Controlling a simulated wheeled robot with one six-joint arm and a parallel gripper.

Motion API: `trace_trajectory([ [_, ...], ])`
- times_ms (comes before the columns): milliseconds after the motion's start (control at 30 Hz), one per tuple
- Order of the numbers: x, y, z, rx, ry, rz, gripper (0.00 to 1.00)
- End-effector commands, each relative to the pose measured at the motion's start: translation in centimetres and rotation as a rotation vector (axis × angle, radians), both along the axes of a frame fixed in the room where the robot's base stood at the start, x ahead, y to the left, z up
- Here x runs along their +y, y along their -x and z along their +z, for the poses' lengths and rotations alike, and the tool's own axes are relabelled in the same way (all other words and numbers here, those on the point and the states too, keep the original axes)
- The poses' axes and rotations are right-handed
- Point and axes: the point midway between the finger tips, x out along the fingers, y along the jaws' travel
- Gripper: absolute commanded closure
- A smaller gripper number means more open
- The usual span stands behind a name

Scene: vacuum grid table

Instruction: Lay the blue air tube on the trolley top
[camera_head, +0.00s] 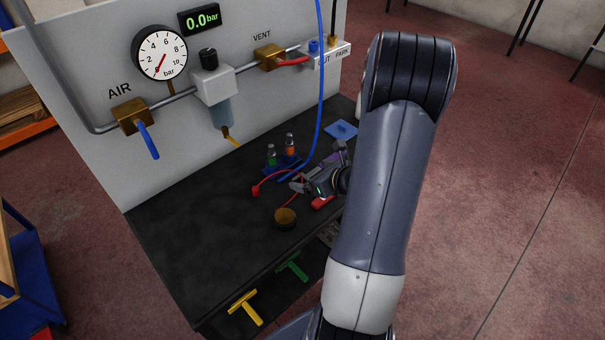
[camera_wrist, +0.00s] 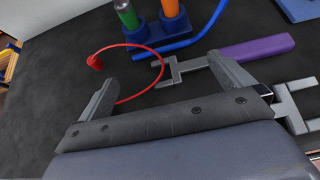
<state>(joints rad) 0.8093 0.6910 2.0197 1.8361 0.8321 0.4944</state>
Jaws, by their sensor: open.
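The blue air tube (camera_head: 319,90) hangs from the top edge of the head view, past the panel, and curves down to the black top. In the wrist view its lower end (camera_wrist: 195,40) lies beside the blue vial holder, just beyond my finger tips, apart from them. My gripper (camera_head: 308,188) is low over the black top (camera_head: 185,225), partly hidden by my arm. In the wrist view my gripper (camera_wrist: 163,72) has its fingers wide apart with nothing held between them. I cannot tell whether this black top is the trolley top.
A red tube (camera_wrist: 128,46) loops under my fingers. A purple-handled fork tool (camera_wrist: 255,48) lies close to the right finger. The blue holder (camera_wrist: 152,36) carries green and orange vials. A brass cup (camera_head: 285,218) stands nearer. The black top's left part is clear.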

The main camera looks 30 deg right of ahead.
Motion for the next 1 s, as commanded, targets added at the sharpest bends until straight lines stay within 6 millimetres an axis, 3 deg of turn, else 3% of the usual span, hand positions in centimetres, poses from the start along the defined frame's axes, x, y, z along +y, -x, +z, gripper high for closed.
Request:
trace_trajectory([
  [100,-0.4,1.7,1.1,0.000,0.002,-0.003,0.00],
  [300,-0.6,3.2,2.0,0.000,0.000,-0.001,0.00],
  [733,-0.4,3.4,2.2,0.001,0.007,0.016,0.00],
  [867,0.9,2.9,2.5,0.001,0.066,0.134,0.00],
  [1000,3.9,2.4,2.9,0.001,0.208,0.410,0.00],
])
